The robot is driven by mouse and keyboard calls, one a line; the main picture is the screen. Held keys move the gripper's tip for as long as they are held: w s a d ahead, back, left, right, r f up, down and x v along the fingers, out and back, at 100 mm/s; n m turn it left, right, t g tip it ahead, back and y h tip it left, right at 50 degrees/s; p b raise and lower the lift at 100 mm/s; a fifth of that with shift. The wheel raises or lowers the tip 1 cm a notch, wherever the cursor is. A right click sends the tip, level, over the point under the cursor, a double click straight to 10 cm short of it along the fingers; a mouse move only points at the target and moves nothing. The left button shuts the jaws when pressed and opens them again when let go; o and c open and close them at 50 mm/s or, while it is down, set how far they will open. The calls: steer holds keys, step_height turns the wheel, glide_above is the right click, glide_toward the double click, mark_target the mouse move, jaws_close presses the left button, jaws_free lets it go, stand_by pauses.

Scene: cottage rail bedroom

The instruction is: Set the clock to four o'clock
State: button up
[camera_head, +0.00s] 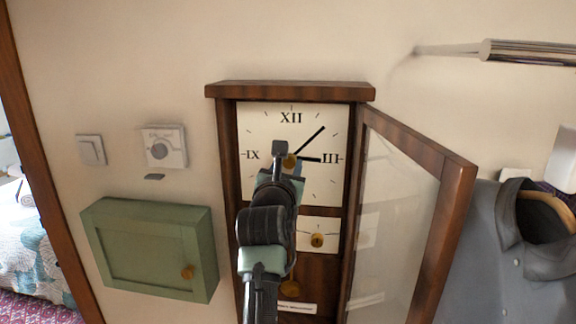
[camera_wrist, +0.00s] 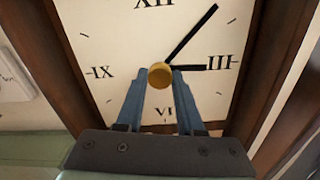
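The wall clock (camera_head: 226,160) has a dark wooden case and a pale dial (camera_head: 256,185). Its long black hand (camera_head: 312,139) points up-right, between XII and III; the short one (camera_head: 310,160) points almost at III. A brass knob (camera_head: 289,161) sits at the dial's centre. My gripper (camera_head: 291,170) is at the dial from below, hiding its lower part in the head view. In the wrist view my gripper's blue fingers (camera_wrist: 160,72) flank the knob (camera_wrist: 160,76), one on each side, with little or no gap. Whether they press on it I cannot tell.
The clock's glazed door (camera_head: 395,215) stands open to the right. A smaller dial with a brass knob (camera_head: 317,240) is below. A green cabinet (camera_head: 150,245), a thermostat (camera_head: 164,147) and a switch (camera_head: 91,150) are left. A grey shirt (camera_head: 500,255) hangs right.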

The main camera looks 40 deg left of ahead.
jaws_close()
